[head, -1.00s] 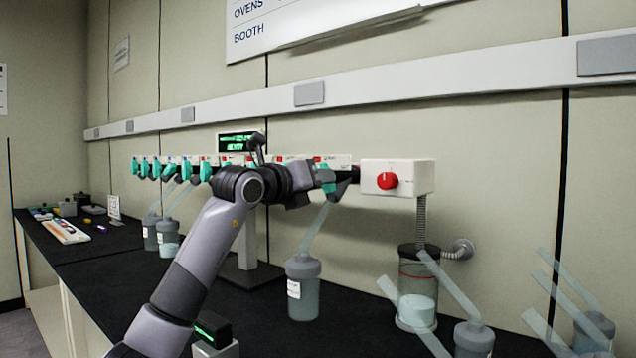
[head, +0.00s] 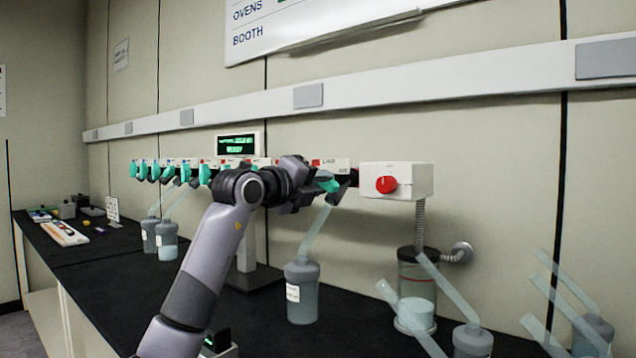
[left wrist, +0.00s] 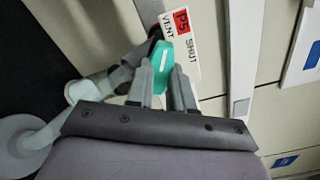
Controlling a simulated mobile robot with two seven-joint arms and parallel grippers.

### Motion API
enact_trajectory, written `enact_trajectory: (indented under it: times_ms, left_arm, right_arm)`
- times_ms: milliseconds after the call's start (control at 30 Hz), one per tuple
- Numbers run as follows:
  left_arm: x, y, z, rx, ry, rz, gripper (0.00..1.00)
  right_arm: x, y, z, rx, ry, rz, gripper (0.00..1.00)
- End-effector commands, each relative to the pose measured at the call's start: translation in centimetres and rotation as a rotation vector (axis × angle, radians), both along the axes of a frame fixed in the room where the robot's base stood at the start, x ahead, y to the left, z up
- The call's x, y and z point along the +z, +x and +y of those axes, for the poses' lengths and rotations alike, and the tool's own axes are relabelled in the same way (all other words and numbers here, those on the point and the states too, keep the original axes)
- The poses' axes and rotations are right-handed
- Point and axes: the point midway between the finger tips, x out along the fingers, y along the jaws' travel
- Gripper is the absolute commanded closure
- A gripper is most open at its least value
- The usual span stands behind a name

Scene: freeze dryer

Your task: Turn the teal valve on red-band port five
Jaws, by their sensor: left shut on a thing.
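The teal valve (left wrist: 162,62) on port five sits between the fingers of my left gripper (left wrist: 166,85) in the left wrist view. The gripper is shut on it. Beside the valve a white label has a red P5 patch (left wrist: 181,20) and the words VENT and SHUT. The valve's white line runs between these words, lengthwise to the picture. In the head view my left gripper (head: 330,190) is at the right end of the row, and the teal valve (head: 328,185) shows partly behind it. A flask (head: 301,292) hangs below this port by a slanted clear tube. My right gripper is out of view.
A white box with a red knob (head: 386,185) is close to the right of my gripper. Several other teal valves (head: 155,171) line the manifold to the left. A clear trap (head: 416,290) and loose flasks (head: 473,340) stand on the dark bench at right.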

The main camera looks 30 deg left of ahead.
Motion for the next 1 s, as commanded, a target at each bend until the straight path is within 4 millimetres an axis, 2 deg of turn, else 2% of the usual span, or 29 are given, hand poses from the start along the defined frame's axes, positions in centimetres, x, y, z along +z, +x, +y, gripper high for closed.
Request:
enact_trajectory:
  times_ms: [467, 500, 567, 867, 1000]
  left_arm:
    - [0.05, -0.02, 0.04, 0.001, -0.017, -0.001, 1.00]
    - [0.05, -0.01, 0.04, 0.001, -0.017, -0.001, 0.69]
    - [0.05, -0.02, 0.04, 0.000, -0.016, 0.000, 0.53]
    - [0.01, -0.09, 0.03, 0.000, -0.013, 0.000, 0.53]
    - [-0.01, -0.94, 0.18, 0.002, -0.012, -0.002, 0.53]
  right_arm:
    - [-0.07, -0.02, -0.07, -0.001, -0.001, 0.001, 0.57]
    - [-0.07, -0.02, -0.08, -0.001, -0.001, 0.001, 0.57]
    - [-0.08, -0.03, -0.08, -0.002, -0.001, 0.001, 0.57]
    - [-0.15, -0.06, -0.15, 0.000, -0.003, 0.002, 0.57]
    - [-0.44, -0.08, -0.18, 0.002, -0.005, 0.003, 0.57]
